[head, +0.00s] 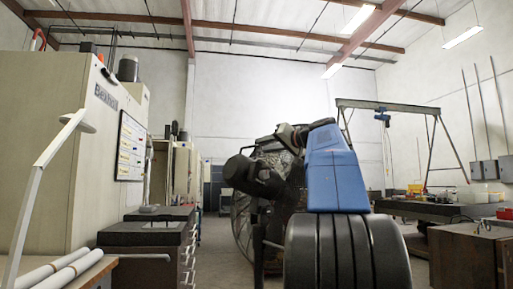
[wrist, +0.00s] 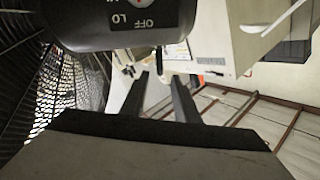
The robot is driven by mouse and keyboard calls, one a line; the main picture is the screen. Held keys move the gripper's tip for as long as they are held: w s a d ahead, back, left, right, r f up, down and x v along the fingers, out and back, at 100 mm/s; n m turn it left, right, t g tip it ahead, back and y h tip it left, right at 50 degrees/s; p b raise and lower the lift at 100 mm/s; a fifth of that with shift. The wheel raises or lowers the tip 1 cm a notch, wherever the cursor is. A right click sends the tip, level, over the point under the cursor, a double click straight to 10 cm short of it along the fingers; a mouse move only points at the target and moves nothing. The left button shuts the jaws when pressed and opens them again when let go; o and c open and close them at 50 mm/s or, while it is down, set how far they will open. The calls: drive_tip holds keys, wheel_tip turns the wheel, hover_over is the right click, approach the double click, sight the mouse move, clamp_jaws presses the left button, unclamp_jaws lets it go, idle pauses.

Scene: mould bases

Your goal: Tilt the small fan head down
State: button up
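The fan's dark round wire cage (head: 241,218) stands behind my arm in the head view, its right part hidden by the arm. In the wrist view the cage (wrist: 60,95) fills the left side. The black motor housing (wrist: 115,22) of the fan head, with a control dial marked OFF and LO upside down, is at the top, close to the camera. My gripper (wrist: 160,92) shows two dark fingers apart with nothing between them, below the housing in the picture. I see no clear contact. In the head view I cannot separate my gripper from the dark parts around it.
A large beige machine (head: 60,140) stands at left, with dark cabinets (head: 150,235) in front of it. A workbench (head: 425,208) and a brown cabinet (head: 465,255) are at right, near a gantry frame (head: 388,106). An open floor aisle runs between cabinets and fan.

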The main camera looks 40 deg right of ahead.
drive_tip(key=shift+s, duration=2.5)
